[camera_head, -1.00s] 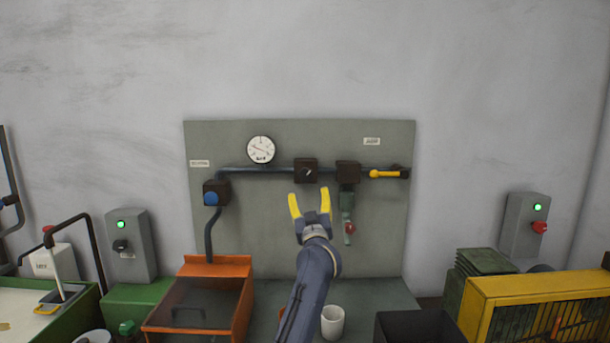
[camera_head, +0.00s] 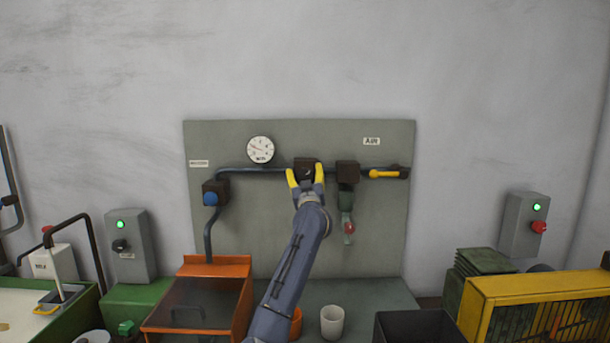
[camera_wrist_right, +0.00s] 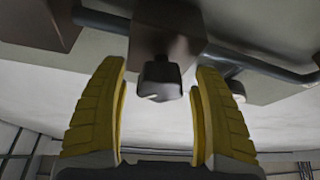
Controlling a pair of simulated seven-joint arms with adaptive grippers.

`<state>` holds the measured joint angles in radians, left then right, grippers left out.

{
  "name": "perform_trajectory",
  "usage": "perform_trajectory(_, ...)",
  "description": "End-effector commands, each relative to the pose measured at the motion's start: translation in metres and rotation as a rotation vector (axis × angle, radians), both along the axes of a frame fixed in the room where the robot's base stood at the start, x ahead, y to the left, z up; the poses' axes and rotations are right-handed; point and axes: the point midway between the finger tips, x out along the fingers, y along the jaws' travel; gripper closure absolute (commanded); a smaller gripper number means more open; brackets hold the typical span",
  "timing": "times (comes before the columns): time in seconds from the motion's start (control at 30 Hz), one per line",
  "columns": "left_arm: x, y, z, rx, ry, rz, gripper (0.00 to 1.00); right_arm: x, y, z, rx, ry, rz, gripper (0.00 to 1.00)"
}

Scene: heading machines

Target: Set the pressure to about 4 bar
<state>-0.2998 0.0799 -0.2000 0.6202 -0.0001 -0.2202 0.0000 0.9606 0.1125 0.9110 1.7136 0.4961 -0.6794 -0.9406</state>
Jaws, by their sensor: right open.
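A round white pressure gauge (camera_head: 261,150) hangs at the upper left of the grey panel (camera_head: 260,225); its reading is too small to tell. A dark regulator block (camera_head: 307,164) sits on the blue pipe right of the gauge. In the right wrist view its dark knob (camera_wrist_right: 160,80) sticks out between the yellow fingers. My right gripper (camera_head: 305,178) is open in front of the block, one finger on each side of the knob, with gaps visible on both sides in the right wrist view (camera_wrist_right: 160,105). My left gripper is not in view.
A brown block (camera_head: 347,172) with a green filter bowl below it and a yellow lever (camera_head: 385,174) are close on the right. A blue knob (camera_head: 210,198) is at the left. An orange box (camera_head: 250,268) and a white cup (camera_head: 332,322) stand below.

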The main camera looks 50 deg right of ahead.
Motion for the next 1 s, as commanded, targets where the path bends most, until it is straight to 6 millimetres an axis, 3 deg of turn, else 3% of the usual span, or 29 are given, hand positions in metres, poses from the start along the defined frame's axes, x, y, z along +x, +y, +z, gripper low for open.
perform_trajectory(0.3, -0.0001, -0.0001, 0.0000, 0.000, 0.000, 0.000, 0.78, 0.0006, -0.0007, 0.0004, 0.000, 0.000, 0.000, 0.33)
perform_trajectory(0.8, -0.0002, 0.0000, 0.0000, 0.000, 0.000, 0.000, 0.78, 0.0006, -0.0005, 0.0003, 0.000, 0.000, 0.000, 0.91)
perform_trajectory(1.0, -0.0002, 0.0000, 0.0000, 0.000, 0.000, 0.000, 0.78, 0.0008, -0.0002, 0.0003, 0.008, -0.009, 0.001, 0.94)
